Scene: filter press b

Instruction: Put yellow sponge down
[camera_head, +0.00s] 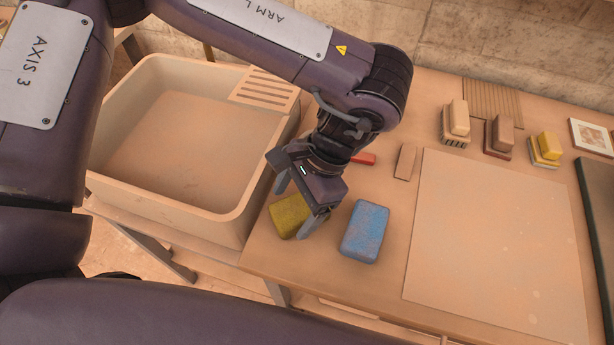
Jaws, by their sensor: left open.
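The yellow sponge (287,217) lies on the wooden table near its left front edge, beside the sink. My left gripper (295,212) is right over it, open, with one finger on each side of the sponge. The gripper body hides part of the sponge's right and upper side. I cannot tell whether the fingers touch it. My right gripper is not in view.
A blue sponge (365,231) lies just right of the gripper. A large sink (174,205) stands left of the table. A pale flat board (495,235) covers the right side. Several small blocks, including a yellow one (549,146), stand at the back. A red piece (364,159) lies behind the gripper.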

